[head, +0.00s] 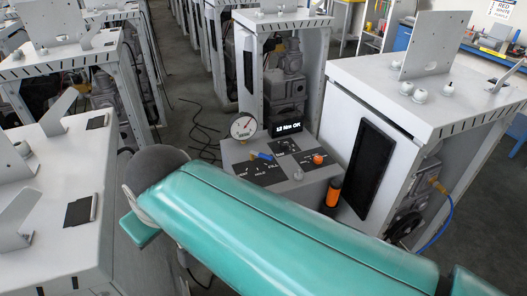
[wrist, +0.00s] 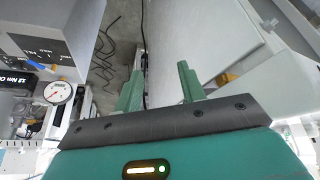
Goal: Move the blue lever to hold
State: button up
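The blue lever (head: 261,156) is a small blue handle on the dark labelled plate of a grey control box (head: 296,184), in the middle of the head view. The plate carries white words, among them what looks like HOLD and FILL. The lever points roughly left to right; I cannot tell exactly which word it points at. My gripper (wrist: 160,88) shows in the wrist view with its two green fingers apart and nothing between them. My teal arm crosses the lower head view.
A round gauge (head: 243,126), a lit display (head: 286,129) and an orange knob (head: 319,159) are on the box. An orange-and-black cylinder (head: 333,191) is at its right side. A white cabinet (head: 372,150) stands close right. Cables (head: 202,135) lie on the floor behind.

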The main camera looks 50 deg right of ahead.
jog(key=w+d+r+g+h, duration=0.2)
jog(key=w+d+r, duration=0.1)
jog(key=w+d, duration=0.75)
jog(key=n+g+y, duration=0.2)
jog(key=g, duration=0.1)
send_over(266, 156)
notch_tip(266, 156, down, 9)
notch_tip(266, 156, down, 14)
jog(key=shift+d+r, duration=0.1)
jog(key=shift+r, duration=0.1)
grip_shut()
